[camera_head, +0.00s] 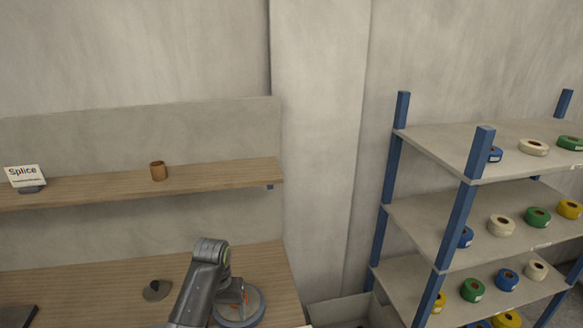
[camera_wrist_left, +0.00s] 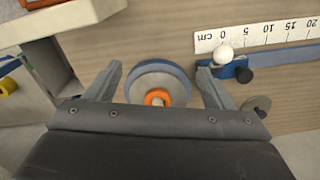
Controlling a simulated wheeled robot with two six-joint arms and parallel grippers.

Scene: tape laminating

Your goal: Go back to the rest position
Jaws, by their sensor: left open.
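My left gripper (camera_head: 232,293) is low over the right end of the wooden workbench (camera_head: 92,293) in the head view. A round grey-blue disc (camera_head: 243,306) lies at the gripper, partly hidden by it. In the left wrist view the two fingers of my left gripper (camera_wrist_left: 160,82) stand apart. The disc (camera_wrist_left: 157,75) with its orange hub (camera_wrist_left: 157,97) shows between them, with gaps to both fingers. Nothing is clamped. My right gripper is not in view.
A rack (camera_head: 430,215) with coloured tape rolls stands at right. A ruler (camera_wrist_left: 265,34) and blue holder (camera_wrist_left: 226,70) lie near the fingers. A small grey disc (camera_head: 157,290) lies left.

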